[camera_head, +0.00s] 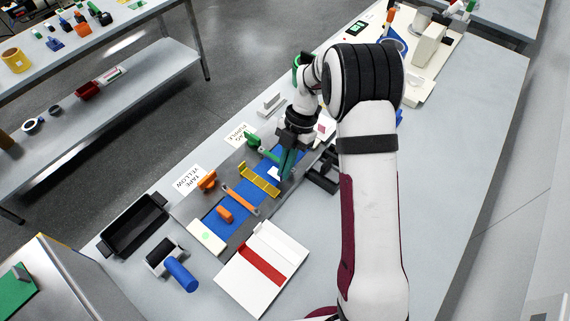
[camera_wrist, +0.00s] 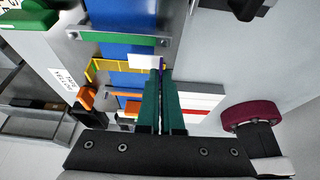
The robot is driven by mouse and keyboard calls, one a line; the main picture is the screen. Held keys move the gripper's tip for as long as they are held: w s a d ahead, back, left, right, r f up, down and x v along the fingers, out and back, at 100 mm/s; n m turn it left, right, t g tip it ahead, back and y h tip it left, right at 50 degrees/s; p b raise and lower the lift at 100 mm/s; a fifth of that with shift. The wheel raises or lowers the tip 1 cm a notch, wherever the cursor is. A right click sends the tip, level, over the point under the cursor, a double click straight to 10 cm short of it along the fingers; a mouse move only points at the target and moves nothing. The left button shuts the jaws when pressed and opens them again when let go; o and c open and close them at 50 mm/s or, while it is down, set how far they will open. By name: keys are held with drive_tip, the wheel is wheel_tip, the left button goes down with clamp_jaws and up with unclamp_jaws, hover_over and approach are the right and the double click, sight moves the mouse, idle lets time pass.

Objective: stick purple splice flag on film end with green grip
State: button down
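The blue film strip (camera_head: 228,212) lies along a grey bed. A green grip bar (camera_wrist: 118,39) crosses the film in the wrist view, and its green knob (camera_head: 252,140) shows in the head view. My gripper (camera_head: 287,172) points down over the film near the green bar. In the wrist view its two green fingers (camera_wrist: 160,76) are close together on a thin purple flag (camera_wrist: 161,63), seen edge-on at the tips. A white piece (camera_wrist: 144,61) lies beside the fingertips over the blue film; whether it touches the flag I cannot tell.
A yellow slotted bar (camera_head: 260,180) and an orange bar (camera_head: 240,201) cross the film. A white panel with a red stripe (camera_head: 264,262), a blue roller (camera_head: 181,273) and a black tray (camera_head: 134,225) stand nearby. Label cards (camera_head: 190,180) lie along the left edge.

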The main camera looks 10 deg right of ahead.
drive_tip(key=shift+f, duration=0.15)
drive_tip(key=shift+f, duration=1.05)
idle(0.4)
drive_tip(key=c, duration=1)
unclamp_jaws()
drive_tip(key=v, duration=0.7)
drive_tip(key=shift+d+r, duration=0.1)
drive_tip(key=shift+r, duration=0.1)
